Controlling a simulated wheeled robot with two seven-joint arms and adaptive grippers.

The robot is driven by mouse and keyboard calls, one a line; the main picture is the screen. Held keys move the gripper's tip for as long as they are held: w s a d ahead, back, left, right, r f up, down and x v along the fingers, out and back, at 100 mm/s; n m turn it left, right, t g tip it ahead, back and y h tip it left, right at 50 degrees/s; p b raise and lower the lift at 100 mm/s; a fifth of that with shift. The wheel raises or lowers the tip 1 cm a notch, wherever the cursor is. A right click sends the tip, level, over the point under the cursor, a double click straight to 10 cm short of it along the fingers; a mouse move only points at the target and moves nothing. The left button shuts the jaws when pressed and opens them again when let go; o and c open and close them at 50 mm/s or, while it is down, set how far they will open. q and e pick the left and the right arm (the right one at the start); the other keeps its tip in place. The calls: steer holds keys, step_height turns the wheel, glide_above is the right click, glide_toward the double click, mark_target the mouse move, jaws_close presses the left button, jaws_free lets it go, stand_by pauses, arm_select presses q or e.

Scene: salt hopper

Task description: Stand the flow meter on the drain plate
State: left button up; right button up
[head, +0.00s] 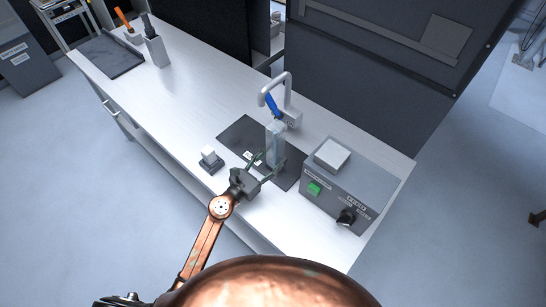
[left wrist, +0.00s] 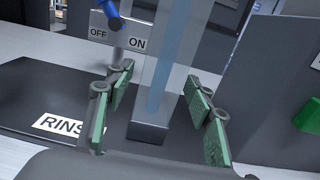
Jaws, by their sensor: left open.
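The flow meter (head: 275,143) is a clear upright block with a blue strip inside and a dark grey foot. It appears to stand on a dark mat (head: 234,133) below the tap. In the left wrist view the flow meter (left wrist: 168,70) rises between my fingers, with its foot (left wrist: 148,131) low in the middle. My left gripper (head: 267,165) is open, its green-padded fingers on either side of the meter with visible gaps. A dark flat plate (head: 108,55) lies at the bench's far left end; I cannot tell which dark surface is the drain plate. My right gripper is not in view.
A grey tap (head: 289,90) with a blue lever (head: 272,104) stands behind the meter. A grey control box (head: 345,186) is to the right. A small white block (head: 208,153) on a dark base sits left. The bench (head: 180,95) between the mat and far-left plate is clear.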

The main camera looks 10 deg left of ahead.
arm_select(q)
steer(key=b+v, duration=0.1)
steer(key=v, duration=0.9)
steer(key=shift+s+a+f, duration=0.1)
steer(key=shift+s+f, duration=0.05)
steer(key=shift+s, duration=0.15)
steer(key=shift+s+a, duration=0.4)
steer(key=shift+s, duration=0.15)
stand_by(1.6)
